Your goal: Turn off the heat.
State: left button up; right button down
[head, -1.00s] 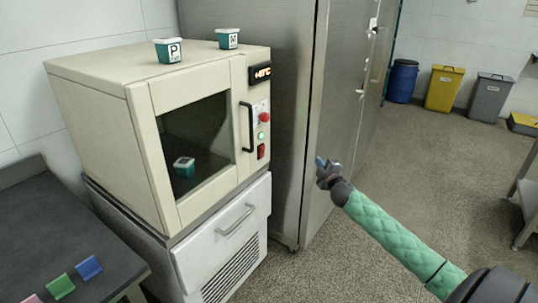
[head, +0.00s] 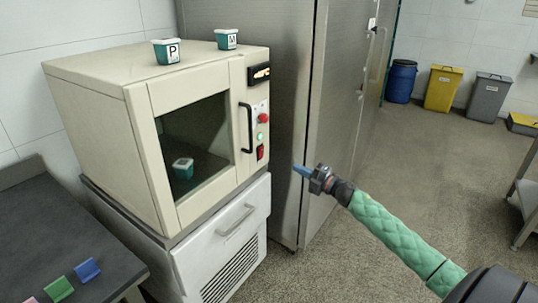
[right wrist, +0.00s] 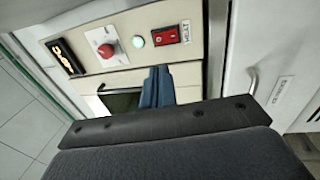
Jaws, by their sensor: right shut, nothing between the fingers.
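The beige oven-like cabinet (head: 150,130) stands at the left with its windowed door shut. Its right-hand panel carries a lit display (head: 260,72), a red knob (head: 263,118), a lit green lamp (head: 261,136) and a red rocker switch (head: 260,152). In the right wrist view the red switch (right wrist: 167,38) has a label beside it that reads HEAT, and the green lamp (right wrist: 138,42) is lit. My right gripper (head: 298,170) is shut and empty, to the right of the panel and apart from it. Its blue fingertips (right wrist: 157,88) point toward the panel below the switch. My left gripper is not in view.
A white unit with a handle (head: 236,219) supports the cabinet. A tall steel cabinet (head: 290,100) stands close behind. Tubs (head: 166,51) sit on top, and one tub (head: 183,168) is inside. A dark table (head: 50,235) is at left.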

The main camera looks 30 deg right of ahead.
jog(key=shift+w, duration=0.1)
jog(key=p, duration=0.2)
send_near(262, 150)
jog(key=x, duration=0.5)
jog(key=shift+d, duration=0.1)
jog(key=shift+x, duration=0.85)
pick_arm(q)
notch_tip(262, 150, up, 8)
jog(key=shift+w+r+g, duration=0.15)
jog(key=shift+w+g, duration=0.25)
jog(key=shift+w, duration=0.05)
pick_arm(e)
jog(key=shift+w, duration=0.1)
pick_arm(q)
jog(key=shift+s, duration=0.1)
